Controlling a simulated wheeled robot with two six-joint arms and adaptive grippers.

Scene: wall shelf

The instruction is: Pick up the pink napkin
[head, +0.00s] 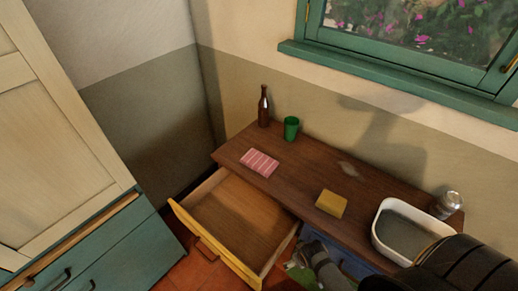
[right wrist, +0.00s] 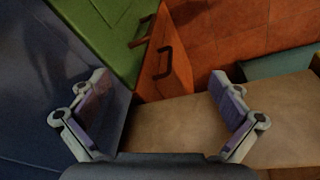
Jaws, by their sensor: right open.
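The pink napkin (head: 260,163), a small flat rectangle with pale stripes, lies on the left part of the brown wooden top (head: 290,181), near its front edge above the open drawer. It does not show in the right wrist view. My right gripper (right wrist: 160,82) is open in the right wrist view, with nothing between its fingers. It faces down over drawer fronts and a pale board-like surface. In the head view my dark right arm enters at the lower right, well to the right of the napkin. My left gripper is not in view.
A yellow drawer (head: 222,244) stands open below the napkin. A brown bottle (head: 263,107) and green cup (head: 291,129) stand behind it. A yellow sponge-like block (head: 331,204), white basin (head: 381,243) and jar (head: 447,204) are to the right. A teal cabinet (head: 118,250) is left.

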